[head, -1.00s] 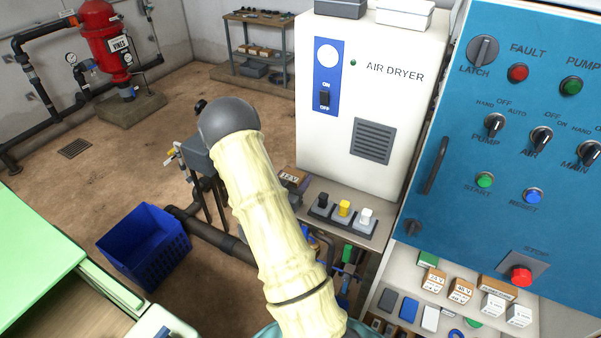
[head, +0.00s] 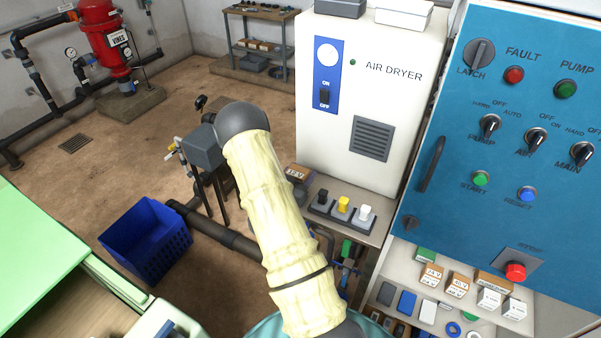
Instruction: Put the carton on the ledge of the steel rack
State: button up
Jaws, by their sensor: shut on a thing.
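A small brown carton (head: 298,172) with a white label on its side shows just right of my arm's pale sleeve, in front of the lower left corner of the air dryer. The label is too blurred to read surely. My gripper (head: 300,190) is mostly hidden behind the sleeve; a dark part of it shows just under the carton, and it is shut on the carton. A grey metal rack (head: 233,60) stands against the back wall with several items on its levels. I cannot tell surely whether this is the steel rack.
The air dryer (head: 345,90) stands beside a switch block (head: 342,208) on a bench. A blue control panel (head: 500,150) and a shelf of several small boxes (head: 458,284) fill the right. A blue crate (head: 146,242) and pipes are left. Brown floor (head: 120,170) lies open beyond.

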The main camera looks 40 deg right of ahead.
jog(key=o, duration=1)
jog(key=shift+f, duration=0.1)
jog(key=shift+o, duration=0.2)
jog(key=shift+r, duration=0.2)
jog(key=b+v, duration=0.5)
jog(key=v, duration=0.7)
jog(key=shift+f, duration=0.15)
